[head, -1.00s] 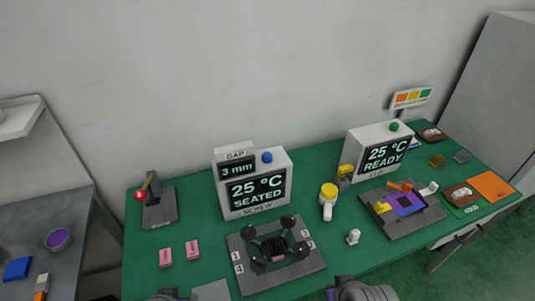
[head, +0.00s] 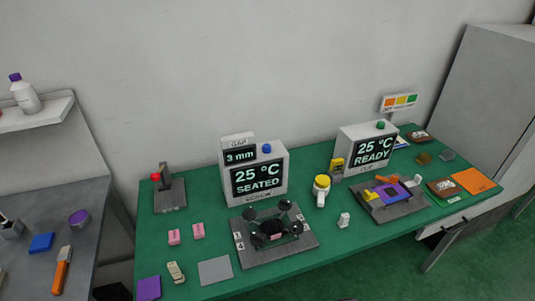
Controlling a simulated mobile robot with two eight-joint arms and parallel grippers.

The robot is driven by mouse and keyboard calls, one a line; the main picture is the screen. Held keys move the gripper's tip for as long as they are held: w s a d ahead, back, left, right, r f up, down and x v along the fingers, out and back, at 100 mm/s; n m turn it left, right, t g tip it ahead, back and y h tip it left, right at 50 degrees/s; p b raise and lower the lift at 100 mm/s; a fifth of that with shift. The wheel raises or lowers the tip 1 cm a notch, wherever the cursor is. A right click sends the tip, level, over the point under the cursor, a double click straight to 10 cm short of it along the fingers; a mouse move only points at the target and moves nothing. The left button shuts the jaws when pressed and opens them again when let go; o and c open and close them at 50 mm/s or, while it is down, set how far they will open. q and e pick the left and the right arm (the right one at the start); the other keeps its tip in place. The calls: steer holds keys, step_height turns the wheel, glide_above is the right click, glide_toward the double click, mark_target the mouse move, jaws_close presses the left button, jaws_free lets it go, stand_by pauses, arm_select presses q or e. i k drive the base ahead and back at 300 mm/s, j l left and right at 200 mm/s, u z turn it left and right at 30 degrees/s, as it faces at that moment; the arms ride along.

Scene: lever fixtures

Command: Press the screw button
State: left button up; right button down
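The screw station is a pale box (head: 283,170) at the back of the green table. A blue button (head: 267,149) sits on its top, standing clear with nothing touching it. Its dark display (head: 258,179) reads "25 °C SEATED", and a smaller gap display (head: 240,157) reads "3 mm". The label under the display looks like "SCREW" but is small. In front stands a grey plate (head: 304,243) with a black part (head: 270,227) with several round knobs. Neither of my grippers shows in the head view.
A second box (head: 348,150) with a green button (head: 380,125) reads "25 °C READY". A red-knobbed lever (head: 155,177) stands at left. Pink blocks (head: 174,237), a yellow-topped white item (head: 321,190) and a grey square (head: 215,270) lie on the green table (head: 340,240).

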mark_target(266, 147)
steer(key=i+u, duration=0.25)
steer(key=u, duration=0.25)
steer(key=i+l+u, duration=0.2)
steer(key=u, duration=0.25)
